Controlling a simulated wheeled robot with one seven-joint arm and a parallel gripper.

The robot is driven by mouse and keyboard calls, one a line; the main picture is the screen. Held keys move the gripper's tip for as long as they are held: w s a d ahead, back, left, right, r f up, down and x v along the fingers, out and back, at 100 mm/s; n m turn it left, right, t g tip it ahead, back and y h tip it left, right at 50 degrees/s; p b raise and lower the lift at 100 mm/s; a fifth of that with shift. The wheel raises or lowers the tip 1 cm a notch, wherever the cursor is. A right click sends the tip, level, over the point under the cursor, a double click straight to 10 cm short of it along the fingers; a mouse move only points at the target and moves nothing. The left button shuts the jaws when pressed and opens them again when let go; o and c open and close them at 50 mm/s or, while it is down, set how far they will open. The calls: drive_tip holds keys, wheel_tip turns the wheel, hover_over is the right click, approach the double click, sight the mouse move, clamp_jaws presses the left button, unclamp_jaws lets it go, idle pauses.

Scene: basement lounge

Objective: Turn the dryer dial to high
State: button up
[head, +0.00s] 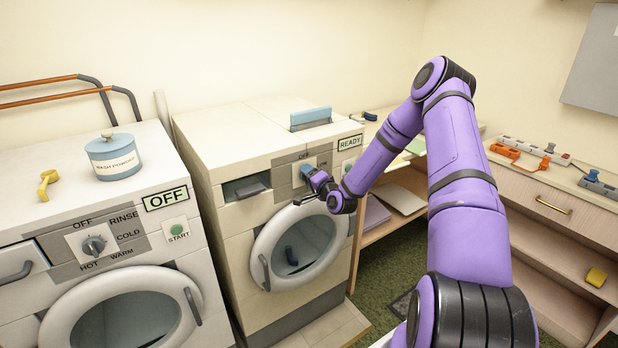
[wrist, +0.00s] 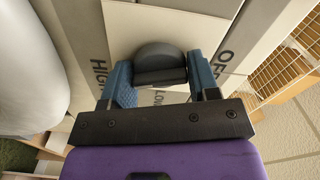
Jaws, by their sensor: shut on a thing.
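The dryer (head: 225,145) is the right-hand machine in the head view, with a READY sign (head: 350,142) and a closed round door. Its dark grey dial (wrist: 160,60) shows in the wrist view on a pale plate with the words HIGH (wrist: 99,75) at left, OFF (wrist: 222,65) at right and LOW, partly hidden, below. My gripper (wrist: 161,80) is shut on the dial, one blue finger on each side. In the head view my gripper (head: 306,171) is at the dryer's panel and mostly covers the dial. I cannot tell which word the dial points to.
A washer (head: 90,205) with an OFF sign stands at left, with a blue wash powder tin (head: 113,155) and a yellow item (head: 47,183) on top. A drawer cabinet (head: 540,188) with several small items stands at right. Green floor (head: 385,262) shows between.

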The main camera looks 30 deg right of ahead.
drive_tip(key=o, duration=0.9)
drive_tip(key=shift+s, duration=0.1)
drive_tip(key=s, duration=1)
drive_tip(key=shift+s+d, duration=0.2)
drive_tip(key=shift+s, duration=0.15)
